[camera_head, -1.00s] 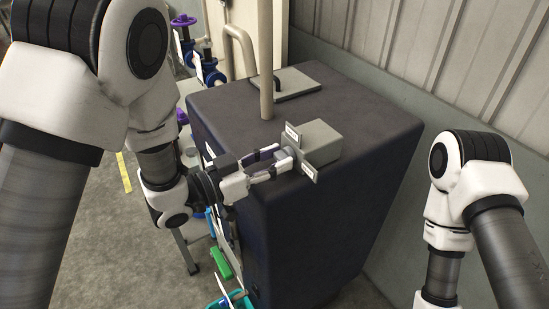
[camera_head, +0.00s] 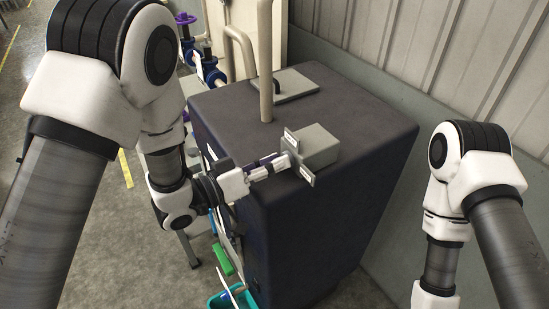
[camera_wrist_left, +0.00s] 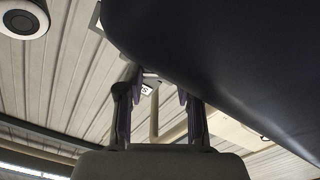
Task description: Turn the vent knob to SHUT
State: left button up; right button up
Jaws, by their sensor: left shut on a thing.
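My right gripper is out of view.
The dark cabinet (camera_head: 330,215) fills the middle, with a flat hatch (camera_head: 283,86) and an upright pipe (camera_head: 265,60) behind the vent box. A corrugated wall (camera_head: 420,50) stands behind. A teal bin (camera_head: 236,296) with items is on the floor at front.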

pick_arm(q)
jog(key=shift+f+n, duration=0.1)
jog(key=shift+n, duration=0.2)
jog(key=o, duration=1.2)
jog(key=shift+s+a, duration=0.1)
jog(key=shift+c, duration=0.2)
jog(key=shift+s+a, duration=0.1)
jog(key=shift+a, duration=0.05)
